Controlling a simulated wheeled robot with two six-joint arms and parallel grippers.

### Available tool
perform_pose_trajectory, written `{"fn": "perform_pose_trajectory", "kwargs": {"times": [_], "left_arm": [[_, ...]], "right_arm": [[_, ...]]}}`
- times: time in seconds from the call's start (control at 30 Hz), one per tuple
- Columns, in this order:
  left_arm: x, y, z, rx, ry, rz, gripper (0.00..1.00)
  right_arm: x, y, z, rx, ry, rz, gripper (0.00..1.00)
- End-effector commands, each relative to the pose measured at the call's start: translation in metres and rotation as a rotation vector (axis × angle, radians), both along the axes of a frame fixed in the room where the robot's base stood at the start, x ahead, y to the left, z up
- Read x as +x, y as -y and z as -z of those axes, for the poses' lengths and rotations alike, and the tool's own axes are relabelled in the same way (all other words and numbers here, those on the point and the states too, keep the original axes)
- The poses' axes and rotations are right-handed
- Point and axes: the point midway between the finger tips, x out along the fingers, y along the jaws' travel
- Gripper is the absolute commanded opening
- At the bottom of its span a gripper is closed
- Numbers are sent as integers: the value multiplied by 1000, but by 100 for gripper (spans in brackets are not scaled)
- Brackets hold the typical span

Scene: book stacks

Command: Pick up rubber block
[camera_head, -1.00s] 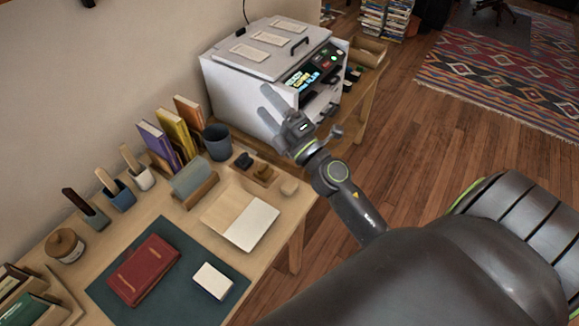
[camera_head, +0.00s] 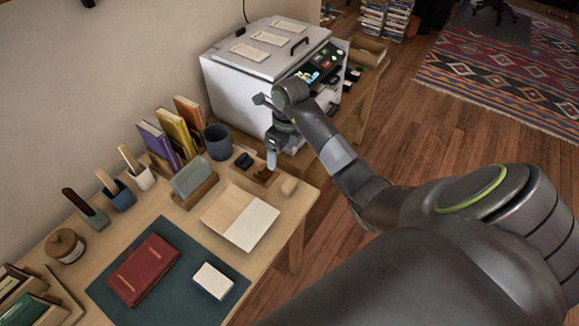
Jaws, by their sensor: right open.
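A white block (camera_head: 212,281) lies on the dark green mat (camera_head: 165,310); I cannot tell for sure which of the two is rubber. My right gripper (camera_head: 271,160) points down above the back right of the desk, behind and a little left of the tan block and apart from it. It is open and empty, seen partly edge-on. My left gripper is not in view.
A white machine (camera_head: 235,95) stands close behind my right gripper. A small wooden stand (camera_head: 265,175) and a dark item (camera_head: 243,161) lie near it. A dark cup (camera_head: 217,142), books (camera_head: 172,132) and a card holder (camera_head: 193,184) stand to the left. A red book (camera_head: 144,269) lies on the mat.

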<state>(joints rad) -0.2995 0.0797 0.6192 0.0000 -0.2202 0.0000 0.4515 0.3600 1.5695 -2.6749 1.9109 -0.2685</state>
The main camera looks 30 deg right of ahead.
Motion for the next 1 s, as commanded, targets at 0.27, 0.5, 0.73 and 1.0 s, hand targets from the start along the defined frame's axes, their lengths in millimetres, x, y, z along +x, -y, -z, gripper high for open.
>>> {"fn": "perform_pose_trajectory", "kwargs": {"times": [0.27,0.5,0.73,1.0], "left_arm": [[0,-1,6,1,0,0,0],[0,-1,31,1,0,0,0],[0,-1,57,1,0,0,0],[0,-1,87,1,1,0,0]], "right_arm": [[-8,19,1,-89,-89,27,73],[-8,18,26,-87,-86,26,73],[-8,18,52,-86,-86,26,73],[-8,18,81,-85,-86,25,73]]}}
